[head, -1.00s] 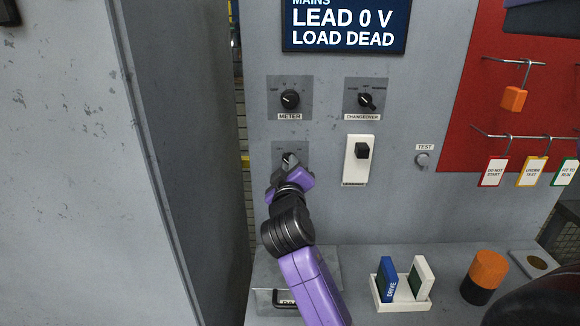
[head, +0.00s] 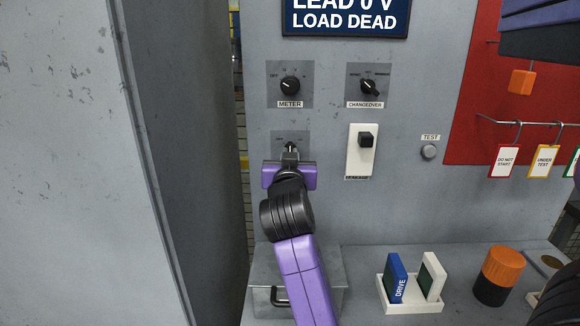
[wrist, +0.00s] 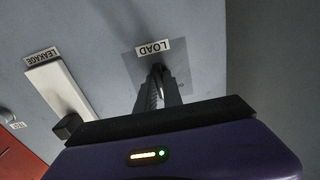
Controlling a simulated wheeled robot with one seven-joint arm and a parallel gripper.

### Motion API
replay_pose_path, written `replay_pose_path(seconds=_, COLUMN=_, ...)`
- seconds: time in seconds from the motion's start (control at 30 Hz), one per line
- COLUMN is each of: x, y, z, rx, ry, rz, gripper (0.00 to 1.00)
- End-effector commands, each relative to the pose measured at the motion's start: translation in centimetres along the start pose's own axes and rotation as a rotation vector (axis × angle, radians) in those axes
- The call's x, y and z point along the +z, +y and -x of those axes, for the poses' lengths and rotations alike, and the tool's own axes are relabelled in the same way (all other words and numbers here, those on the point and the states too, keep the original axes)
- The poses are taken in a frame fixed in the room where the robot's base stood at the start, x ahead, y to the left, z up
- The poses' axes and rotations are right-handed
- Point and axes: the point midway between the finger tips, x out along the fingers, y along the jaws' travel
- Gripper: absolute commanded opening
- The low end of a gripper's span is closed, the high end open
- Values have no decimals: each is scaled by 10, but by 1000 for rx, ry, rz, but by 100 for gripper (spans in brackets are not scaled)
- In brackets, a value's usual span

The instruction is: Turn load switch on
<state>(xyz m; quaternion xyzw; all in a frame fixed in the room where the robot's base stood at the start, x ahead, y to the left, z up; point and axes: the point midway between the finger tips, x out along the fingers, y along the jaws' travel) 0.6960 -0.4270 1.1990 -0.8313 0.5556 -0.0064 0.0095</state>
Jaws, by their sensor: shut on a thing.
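The load switch (head: 290,146) is a small dark knob on a grey plate, left on the panel below the meter switch. My gripper (head: 290,152) is at the switch with its fingers shut on the knob. In the wrist view my gripper (wrist: 158,88) reaches up to the plate, under the LOAD label (wrist: 153,49). The fingers cover most of the knob, and its exact pointing is hard to tell. The display (head: 345,18) above reads "LEAD 0 V, LOAD DEAD".
The meter knob (head: 290,86) is just above, with the changeover knob (head: 369,86) to its right. The white leakage switch (head: 360,162) is close on the right. The test button (head: 428,152) and hanging tags (head: 504,160) are further right. A white tray (head: 412,305) stands on the ledge.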

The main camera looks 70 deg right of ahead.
Motion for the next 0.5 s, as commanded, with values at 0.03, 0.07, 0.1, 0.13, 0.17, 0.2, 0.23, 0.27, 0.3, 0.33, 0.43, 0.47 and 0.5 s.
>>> replay_pose_path(seconds=0.03, x=4, y=-1, z=0, rx=-3, ry=1, rz=-45, gripper=0)
replay_pose_path(seconds=0.07, x=4, y=-1, z=0, rx=-3, ry=2, rz=-73, gripper=0)
replay_pose_path(seconds=0.1, x=4, y=-2, z=0, rx=-3, ry=1, rz=-112, gripper=0)
replay_pose_path(seconds=0.13, x=5, y=-2, z=0, rx=-3, ry=1, rz=-141, gripper=0)
replay_pose_path(seconds=0.17, x=5, y=-1, z=0, rx=-3, ry=0, rz=-169, gripper=0)
replay_pose_path(seconds=0.2, x=4, y=-2, z=0, rx=-3, ry=1, rz=-207, gripper=0)
replay_pose_path(seconds=0.23, x=4, y=-2, z=0, rx=-3, ry=1, rz=-236, gripper=0)
replay_pose_path(seconds=0.27, x=4, y=-1, z=0, rx=-3, ry=1, rz=-263, gripper=0)
replay_pose_path(seconds=0.3, x=4, y=-2, z=1, rx=-3, ry=1, rz=-301, gripper=0)
replay_pose_path(seconds=0.33, x=4, y=-1, z=1, rx=-3, ry=1, rz=-330, gripper=0)
replay_pose_path(seconds=0.43, x=4, y=-1, z=1, rx=-3, ry=1, rz=-420, gripper=0)
replay_pose_path(seconds=0.47, x=4, y=-1, z=0, rx=-2, ry=1, rz=-445, gripper=0)
replay_pose_path(seconds=0.5, x=4, y=-2, z=0, rx=-3, ry=1, rz=-479, gripper=0)
